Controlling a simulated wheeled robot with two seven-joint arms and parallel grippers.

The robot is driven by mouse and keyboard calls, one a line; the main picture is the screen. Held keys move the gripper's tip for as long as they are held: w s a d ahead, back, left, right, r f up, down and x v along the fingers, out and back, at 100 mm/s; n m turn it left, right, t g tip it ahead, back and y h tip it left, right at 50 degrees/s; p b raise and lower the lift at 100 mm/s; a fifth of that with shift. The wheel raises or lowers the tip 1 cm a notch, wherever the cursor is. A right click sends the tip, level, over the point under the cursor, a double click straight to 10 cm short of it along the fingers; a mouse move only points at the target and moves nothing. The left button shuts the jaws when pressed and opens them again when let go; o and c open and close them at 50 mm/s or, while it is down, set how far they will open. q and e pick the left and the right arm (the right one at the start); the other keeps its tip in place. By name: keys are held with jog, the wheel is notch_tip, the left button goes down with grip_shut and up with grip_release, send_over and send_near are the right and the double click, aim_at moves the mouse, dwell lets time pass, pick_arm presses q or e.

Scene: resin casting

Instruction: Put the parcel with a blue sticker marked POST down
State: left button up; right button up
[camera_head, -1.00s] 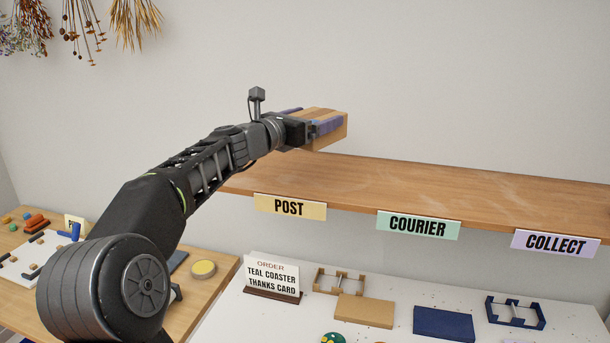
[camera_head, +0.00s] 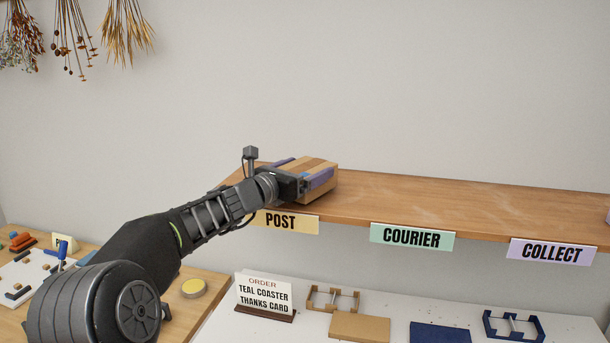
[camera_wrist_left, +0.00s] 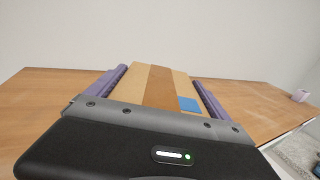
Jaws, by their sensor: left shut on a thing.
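The parcel (camera_head: 312,168) is a brown cardboard box with a darker tape strip. It is at the left end of the wooden shelf (camera_head: 420,205), behind the POST label (camera_head: 287,222). Its blue sticker (camera_wrist_left: 189,104) shows in the left wrist view; no writing can be read on it. My left gripper (camera_head: 303,175) is shut on the parcel (camera_wrist_left: 148,85), with a purple finger pad along each side. The parcel looks level and at the shelf surface; whether it bears fully on it I cannot tell. My right gripper is not in view.
A small lilac thing (camera_wrist_left: 300,95) is at the shelf's far right. Below stand an order sign (camera_head: 264,295) and a tan box (camera_head: 360,326). Dried flowers (camera_head: 75,40) hang upper left.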

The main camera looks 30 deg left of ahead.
pick_arm(q)
jog(key=shift+f, duration=0.25)
jog(key=shift+f, duration=0.15)
jog(key=o, duration=1.6)
jog(key=shift+r, duration=0.25)
jog(key=s, duration=0.4)
jog(key=s+b, duration=0.1)
jog(key=s, duration=0.3)
jog(key=s+b, duration=0.1)
jog(key=s, duration=0.3)
jog(key=shift+a+f, duration=0.15)
jog(key=shift+a, duration=0.2)
